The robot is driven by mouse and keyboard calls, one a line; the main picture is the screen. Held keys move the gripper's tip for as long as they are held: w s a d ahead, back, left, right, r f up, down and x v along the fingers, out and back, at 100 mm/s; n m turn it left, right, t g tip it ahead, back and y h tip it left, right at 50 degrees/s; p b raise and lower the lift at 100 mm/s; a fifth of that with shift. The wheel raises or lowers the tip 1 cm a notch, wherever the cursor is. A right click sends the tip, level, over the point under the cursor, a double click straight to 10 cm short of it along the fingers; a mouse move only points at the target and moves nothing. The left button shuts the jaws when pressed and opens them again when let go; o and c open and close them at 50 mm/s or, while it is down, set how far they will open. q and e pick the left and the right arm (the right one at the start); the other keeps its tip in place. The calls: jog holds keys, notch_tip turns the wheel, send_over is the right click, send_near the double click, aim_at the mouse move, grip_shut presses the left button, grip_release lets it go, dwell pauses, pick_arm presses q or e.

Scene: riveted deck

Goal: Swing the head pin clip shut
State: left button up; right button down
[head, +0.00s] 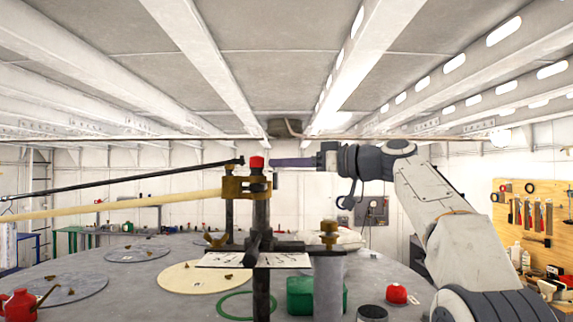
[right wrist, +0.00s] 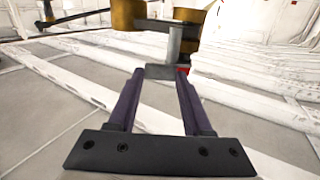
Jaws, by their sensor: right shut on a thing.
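An upright dark post (head: 261,215) carries a brass head fitting (head: 238,188) with a red cap (head: 257,162) on top. My right gripper (head: 272,162) reaches in level from the right, its purple fingers just right of the red cap. In the right wrist view the fingers (right wrist: 160,74) are shut on a small grey tab, which I take for the head pin clip (right wrist: 160,71). A grey pin (right wrist: 175,45) and brass parts (right wrist: 127,14) show just beyond it. How far the clip is swung is too small to tell. My left gripper is not in view.
A black rod (head: 120,180) and a cream rod (head: 110,204) run left from the post. The round grey table (head: 120,280) holds a red oil can (head: 20,304), flat discs, a green box (head: 300,296) and a red-topped item (head: 396,294). A tool board (head: 528,220) hangs at right.

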jog(key=shift+s+t+b, duration=0.1)
jog(key=shift+t+b, duration=0.2)
jog(key=shift+b, duration=0.05)
jog(key=shift+s+a+r+m+t+h+b, duration=0.1)
jog(key=shift+s+m+t+h+b, duration=0.15)
jog(key=shift+m+t+h+b, duration=0.75)
jog(key=shift+s+a+m+t+h+b, duration=0.1)
jog(key=shift+s+m+t+h+b, duration=0.25)
jog(key=shift+m+t+h, duration=1.25)
jog(key=shift+s+a+r+m+t+h+b, duration=0.15)
jog(key=shift+m+t+h+b, duration=0.5)
jog(key=shift+m+t+h, duration=0.65)
jog(key=shift+f+h, duration=0.15)
jog(key=shift+h, duration=0.45)
jog(key=shift+c, duration=1.6)
grip_release()
jog(key=shift+f, duration=0.1)
